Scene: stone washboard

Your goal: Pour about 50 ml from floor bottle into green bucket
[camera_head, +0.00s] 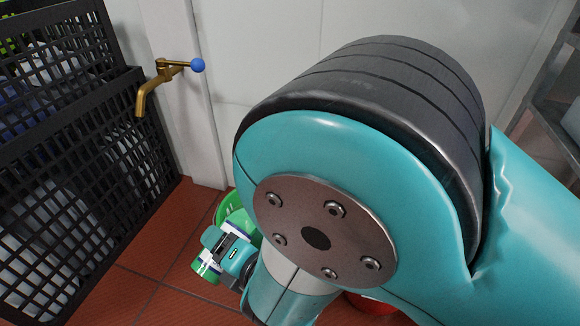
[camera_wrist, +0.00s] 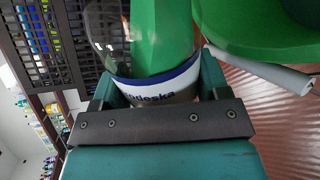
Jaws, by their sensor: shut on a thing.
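The floor bottle (camera_wrist: 165,42) is clear plastic with green liquid and a white-and-blue label. In the wrist view it sits between the two fingers of my gripper (camera_wrist: 158,88), which is shut on it at the label. The bottle is tipped well over, with the liquid along its lower side. The green bucket (camera_wrist: 262,28) is at the upper right of the wrist view, close by the bottle. In the head view the bottle (camera_head: 206,270) and my gripper (camera_head: 229,251) are in front of the bucket (camera_head: 233,212), partly hiding it. I cannot see the bottle's mouth or any stream.
Black crates (camera_head: 80,170) with bottles stand at the left. A brass tap (camera_head: 155,85) with a blue knob is on the white wall behind. A red object (camera_head: 370,304) shows below my arm, mostly hidden. The tiled floor (camera_head: 150,278) is clear at the lower left.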

